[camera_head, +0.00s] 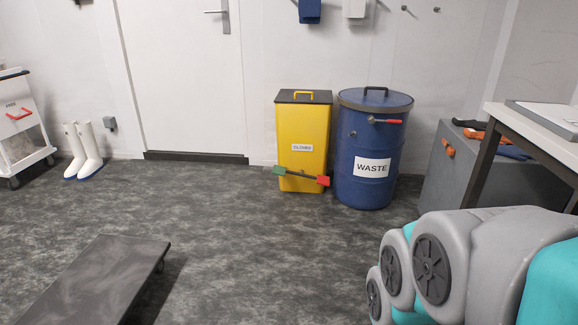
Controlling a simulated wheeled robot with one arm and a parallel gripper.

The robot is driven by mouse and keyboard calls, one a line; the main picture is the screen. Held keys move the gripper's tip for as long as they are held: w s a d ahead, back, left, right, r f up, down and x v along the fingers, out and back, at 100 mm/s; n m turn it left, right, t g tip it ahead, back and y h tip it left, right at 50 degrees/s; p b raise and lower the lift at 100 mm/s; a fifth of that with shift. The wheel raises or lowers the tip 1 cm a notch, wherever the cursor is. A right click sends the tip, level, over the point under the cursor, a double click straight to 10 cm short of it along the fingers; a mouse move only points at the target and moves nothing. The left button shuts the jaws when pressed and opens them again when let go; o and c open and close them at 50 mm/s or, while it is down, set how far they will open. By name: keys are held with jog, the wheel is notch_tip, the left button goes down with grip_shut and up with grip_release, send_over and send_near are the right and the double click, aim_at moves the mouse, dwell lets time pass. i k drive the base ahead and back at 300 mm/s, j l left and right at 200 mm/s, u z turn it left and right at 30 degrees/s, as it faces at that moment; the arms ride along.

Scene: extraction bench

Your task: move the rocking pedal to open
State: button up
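The rocking pedal (301,175) is a dark bar low on the front of a yellow bin (302,128) labelled GLOVES. Its left end carries a green pad (280,170) and its right end a red pad (323,181). The bar tilts in the picture, green end higher and red end lower. The bin's dark lid (290,97), with a yellow handle, looks closed. Links of my arm show at the lower right, far in front of the bin. My gripper is not in view.
A blue WASTE drum (367,140) with a red lever stands just right of the yellow bin. A grey cabinet (440,175) and a table (540,135) are on the right. A low dark platform (105,280) lies at front left. The floor before the bin is clear.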

aim_at(323, 179)
jog(key=i+j+z, duration=0.2)
jog(key=i+j, duration=0.2)
jog(key=i, duration=0.15)
jog(key=i+j+z, duration=0.2)
jog(key=i+j, duration=0.3)
jog(key=i+j+z, duration=0.25)
jog(key=i+j, duration=0.3)
jog(key=i+j+z, duration=0.2)
jog(key=i+j, duration=0.2)
jog(key=j, duration=0.3)
